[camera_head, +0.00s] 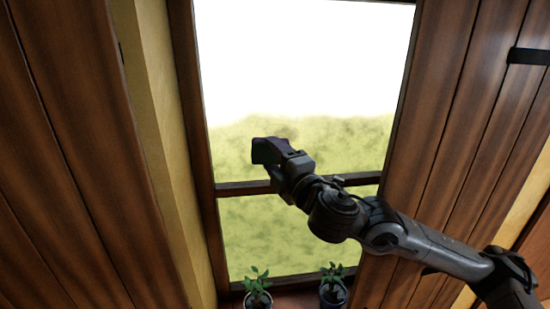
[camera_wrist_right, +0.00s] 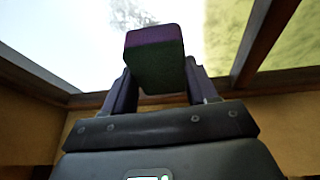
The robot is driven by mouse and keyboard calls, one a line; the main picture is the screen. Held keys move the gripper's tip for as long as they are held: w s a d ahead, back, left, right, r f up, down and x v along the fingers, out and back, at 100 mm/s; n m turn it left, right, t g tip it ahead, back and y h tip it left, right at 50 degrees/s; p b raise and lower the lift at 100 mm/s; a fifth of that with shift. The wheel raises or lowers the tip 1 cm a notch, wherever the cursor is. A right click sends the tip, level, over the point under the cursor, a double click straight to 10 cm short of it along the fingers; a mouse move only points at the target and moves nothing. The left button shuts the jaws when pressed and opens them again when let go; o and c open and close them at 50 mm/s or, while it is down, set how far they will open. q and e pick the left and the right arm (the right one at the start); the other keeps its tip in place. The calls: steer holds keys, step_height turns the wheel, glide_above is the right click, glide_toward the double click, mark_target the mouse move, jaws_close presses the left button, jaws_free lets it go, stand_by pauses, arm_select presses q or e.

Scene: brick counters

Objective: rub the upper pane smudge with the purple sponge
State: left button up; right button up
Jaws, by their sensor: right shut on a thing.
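The purple sponge (camera_head: 267,150) is held at the tip of my right gripper (camera_head: 284,166), in front of the upper window pane (camera_head: 305,75) and just above the middle crossbar. In the right wrist view the sponge (camera_wrist_right: 155,58), purple on top with a dark green face, sits between the two fingers of the right gripper (camera_wrist_right: 158,88). A faint darker smudge (camera_head: 289,132) shows on the upper pane just above and right of the sponge. I cannot tell whether the sponge touches the glass. My left gripper is not in view.
A wooden crossbar (camera_head: 245,188) divides the upper pane from the lower pane (camera_head: 262,232). Two potted plants (camera_head: 257,288) (camera_head: 332,284) stand on the sill below. Wooden shutters (camera_head: 65,150) (camera_head: 465,110) flank the window. The space in front of the upper pane is clear.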

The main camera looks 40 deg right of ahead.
steer(key=shift+w+d, duration=0.25)
steer(key=shift+w, duration=0.05)
stand_by(0.4)
steer(key=shift+w+d, duration=0.25)
steer(key=shift+w, duration=0.2)
steer(key=shift+s+d, duration=0.1)
steer(key=shift+d, duration=0.05)
